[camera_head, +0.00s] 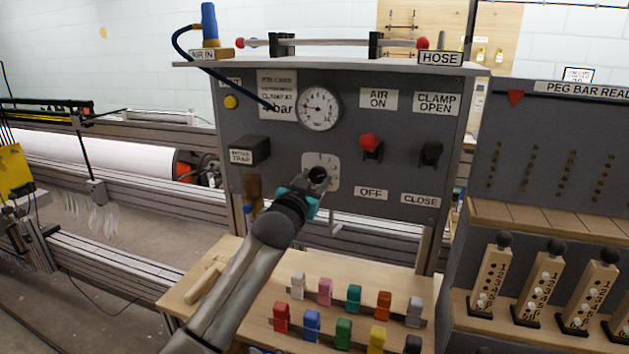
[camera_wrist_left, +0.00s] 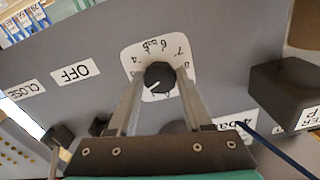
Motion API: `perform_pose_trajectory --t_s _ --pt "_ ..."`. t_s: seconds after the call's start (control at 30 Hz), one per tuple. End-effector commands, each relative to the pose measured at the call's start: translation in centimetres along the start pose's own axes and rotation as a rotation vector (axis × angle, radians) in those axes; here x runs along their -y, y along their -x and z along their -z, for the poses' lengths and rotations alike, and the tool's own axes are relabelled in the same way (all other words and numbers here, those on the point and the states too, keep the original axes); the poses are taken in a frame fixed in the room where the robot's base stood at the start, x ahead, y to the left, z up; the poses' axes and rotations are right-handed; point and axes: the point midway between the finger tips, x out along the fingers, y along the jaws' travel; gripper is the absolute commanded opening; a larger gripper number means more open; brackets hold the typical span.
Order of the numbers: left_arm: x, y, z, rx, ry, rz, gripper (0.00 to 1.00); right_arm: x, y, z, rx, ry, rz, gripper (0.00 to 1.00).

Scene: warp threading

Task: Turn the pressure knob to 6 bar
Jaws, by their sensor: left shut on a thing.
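The dark round pressure knob (camera_wrist_left: 160,76) sits on a white numbered dial plate (camera_wrist_left: 184,82) on the grey panel; it also shows in the head view (camera_head: 318,173). My left gripper (camera_wrist_left: 160,92) has one finger on each side of the knob and is shut on it. In the left wrist view the dial is upside down, with figures around the knob and a small pale mark on the knob's lower left. The round white pressure gauge (camera_head: 319,108) is above the dial in the head view; its needle is too small to read surely. My right gripper is not in view.
A red-topped switch (camera_head: 370,145) and a black switch (camera_head: 430,153) stick out right of the knob. A dark box (camera_head: 249,151) juts out at left. A blue hose (camera_head: 225,73) hangs across the panel's upper left. Coloured blocks (camera_head: 343,330) stand on the wooden shelf below.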

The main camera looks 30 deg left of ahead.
Motion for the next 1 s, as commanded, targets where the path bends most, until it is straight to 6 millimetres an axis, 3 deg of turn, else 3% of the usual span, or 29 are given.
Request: perform_pose_trajectory --t_s 0.13,0.43,0.7,1.0 --pt "0.0 0.0 0.0 0.000 0.000 -0.001 0.00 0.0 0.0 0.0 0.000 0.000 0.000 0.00" --pt "0.0 0.0 0.0 0.001 -0.015 -0.001 0.00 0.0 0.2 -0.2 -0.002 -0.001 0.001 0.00" --pt "0.0 0.0 0.0 0.004 -0.107 -0.002 0.00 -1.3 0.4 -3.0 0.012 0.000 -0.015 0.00" --pt "0.1 0.0 0.2 0.005 -0.319 -0.002 0.00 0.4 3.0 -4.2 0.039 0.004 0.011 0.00"
